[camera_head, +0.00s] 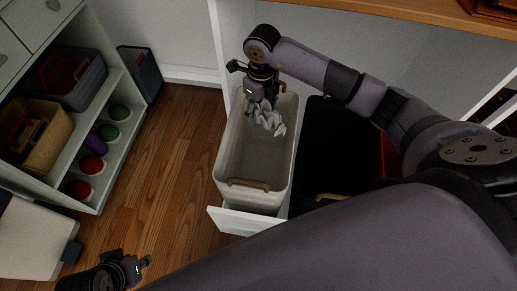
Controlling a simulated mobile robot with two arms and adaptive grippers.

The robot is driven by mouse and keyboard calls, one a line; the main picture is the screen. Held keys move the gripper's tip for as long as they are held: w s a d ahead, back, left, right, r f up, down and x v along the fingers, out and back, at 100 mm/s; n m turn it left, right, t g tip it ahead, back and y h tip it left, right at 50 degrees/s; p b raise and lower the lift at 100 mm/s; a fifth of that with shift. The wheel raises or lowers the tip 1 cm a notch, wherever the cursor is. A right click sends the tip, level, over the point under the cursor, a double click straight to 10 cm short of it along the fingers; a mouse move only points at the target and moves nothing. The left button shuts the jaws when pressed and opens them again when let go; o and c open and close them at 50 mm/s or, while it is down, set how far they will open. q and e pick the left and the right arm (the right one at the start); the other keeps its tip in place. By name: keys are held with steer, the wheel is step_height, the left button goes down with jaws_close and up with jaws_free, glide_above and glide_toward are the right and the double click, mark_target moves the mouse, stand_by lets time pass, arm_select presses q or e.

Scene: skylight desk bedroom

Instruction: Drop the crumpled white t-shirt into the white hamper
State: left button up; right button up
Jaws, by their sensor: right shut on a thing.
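The crumpled white t-shirt (270,121) hangs bunched from my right gripper (262,104). The gripper points down and is shut on it. The white hamper (235,193) is an open-topped bin with a wooden handle on its near side. In this view the t-shirt lies over the far part of the hamper's opening; its exact height against the rim is hard to tell. My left gripper (138,270) is low at the bottom left, away from the hamper; its fingers are too dark and small to read.
A black bin (327,150) stands right beside the hamper. A pull-out front panel (245,221) is below the hamper. A white shelf (100,205) with a basket (45,140), a grey bin (88,88) and rolled items is at left. Wooden floor (175,160) between is clear.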

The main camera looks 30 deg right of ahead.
steer(key=shift+f+b, duration=0.7)
steer(key=shift+f, duration=0.35)
steer(key=o, duration=1.3)
steer(key=r, duration=1.2)
steer(key=shift+w+d, duration=0.1)
steer(key=shift+d, duration=0.1)
